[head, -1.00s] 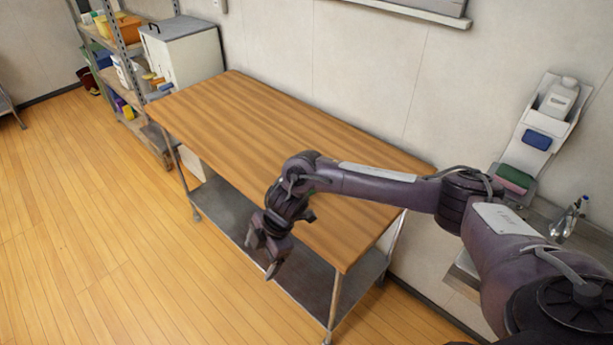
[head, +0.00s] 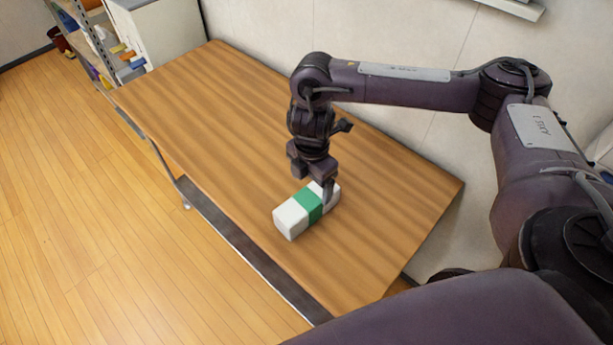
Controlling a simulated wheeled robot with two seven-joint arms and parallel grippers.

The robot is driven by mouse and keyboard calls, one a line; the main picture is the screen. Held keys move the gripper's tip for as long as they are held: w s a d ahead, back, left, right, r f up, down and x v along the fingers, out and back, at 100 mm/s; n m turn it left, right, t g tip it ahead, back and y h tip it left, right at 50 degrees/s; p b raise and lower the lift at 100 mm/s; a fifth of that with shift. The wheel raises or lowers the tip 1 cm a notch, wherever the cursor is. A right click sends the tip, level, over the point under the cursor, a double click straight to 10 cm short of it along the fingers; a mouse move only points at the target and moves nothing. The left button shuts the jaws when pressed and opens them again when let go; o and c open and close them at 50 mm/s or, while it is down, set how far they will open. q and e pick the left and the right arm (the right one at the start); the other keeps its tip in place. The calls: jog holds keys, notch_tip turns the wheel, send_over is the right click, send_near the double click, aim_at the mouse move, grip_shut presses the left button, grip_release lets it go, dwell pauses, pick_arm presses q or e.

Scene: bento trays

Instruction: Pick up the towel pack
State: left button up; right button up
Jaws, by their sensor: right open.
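The towel pack (head: 291,218) is a white block with a green band around its middle. It lies on the wooden tabletop (head: 230,125) near the front edge. My right gripper (head: 313,185) points down at the pack's far end and is open. One finger comes down at the right side of the pack, in front of part of its white end. The other finger is higher in the picture, to the left. I cannot tell whether either finger touches the pack. My left gripper is not in view.
The rest of the tabletop is clear. A wall runs along the table's back side. A shelf rack (head: 95,45) and a pale cabinet (head: 165,35) stand beyond the table's far left end. The wooden floor (head: 70,200) at the left is free.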

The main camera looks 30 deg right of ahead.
aim_at(307, 198)
jog(key=shift+w+d+f, duration=0.25)
jog(key=shift+w, duration=0.15)
jog(key=shift+f, duration=0.35)
jog(key=shift+s+a+f+b, duration=0.45)
jog(key=shift+s+a+f, duration=0.1)
jog(key=shift+s+f, duration=0.25)
jog(key=shift+w+a+f, duration=0.1)
jog(key=shift+a+f, duration=0.05)
jog(key=shift+f, duration=0.5)
jog(key=f, duration=0.1)
jog(key=w+f, duration=0.1)
jog(key=shift+f+b, duration=0.3)
jog(key=shift+b, duration=0.05)
jog(key=shift+f, duration=0.35)
jog(key=shift+s, duration=0.15)
jog(key=shift+r, duration=0.1)
jog(key=c, duration=0.7)
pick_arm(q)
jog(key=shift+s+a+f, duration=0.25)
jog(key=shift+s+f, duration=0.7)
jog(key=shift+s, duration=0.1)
pick_arm(e)
jog(key=c, duration=0.4)
